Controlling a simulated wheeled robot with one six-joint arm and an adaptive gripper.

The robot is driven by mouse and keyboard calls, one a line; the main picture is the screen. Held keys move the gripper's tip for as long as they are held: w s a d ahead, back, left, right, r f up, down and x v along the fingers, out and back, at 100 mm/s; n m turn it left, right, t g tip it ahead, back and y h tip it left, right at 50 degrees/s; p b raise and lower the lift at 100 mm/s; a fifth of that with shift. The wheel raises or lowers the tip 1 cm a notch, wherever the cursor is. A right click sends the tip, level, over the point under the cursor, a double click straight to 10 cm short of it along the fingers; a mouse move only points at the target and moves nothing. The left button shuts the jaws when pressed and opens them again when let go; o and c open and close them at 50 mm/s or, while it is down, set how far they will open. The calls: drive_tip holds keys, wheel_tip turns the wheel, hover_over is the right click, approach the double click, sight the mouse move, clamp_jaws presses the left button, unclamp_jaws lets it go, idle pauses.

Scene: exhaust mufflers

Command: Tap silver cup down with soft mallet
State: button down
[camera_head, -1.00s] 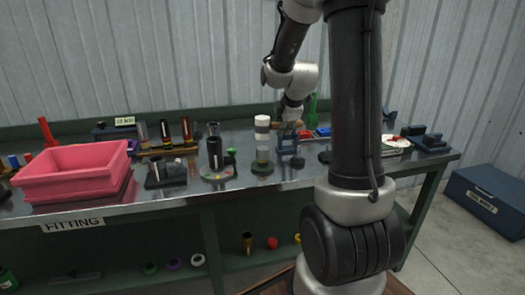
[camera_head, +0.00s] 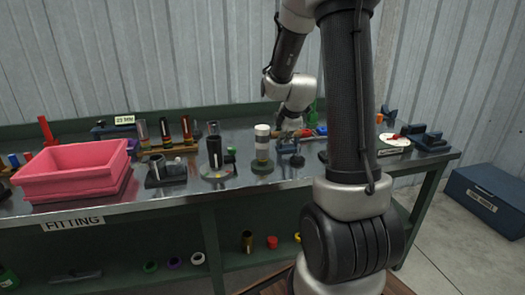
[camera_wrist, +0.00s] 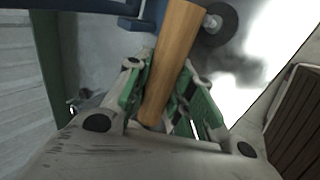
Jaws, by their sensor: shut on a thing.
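My gripper (camera_wrist: 165,95) is shut on the wooden handle of the soft mallet (camera_wrist: 172,50), which runs lengthwise between its green-padded fingers in the wrist view. In the head view my gripper (camera_head: 288,131) is at the bench's middle, just right of the mallet's white cylindrical head (camera_head: 262,131). The head is right above the pale silver cup (camera_head: 262,152), which stands upright on a dark green round base (camera_head: 262,168). The head looks very close to the cup's top; I cannot tell whether they touch.
A dark cylinder (camera_head: 215,152) stands on a round base left of the cup. A blue fixture (camera_head: 290,147) is close on the right. A pink bin (camera_head: 72,168) fills the bench's left. Upright tubes stand in a rack (camera_head: 168,150) behind.

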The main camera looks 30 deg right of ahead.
drive_tip(key=shift+f, duration=0.1)
wheel_tip(320, 180, up, 7)
drive_tip(key=shift+r, duration=0.15)
idle(0.4)
idle(0.4)
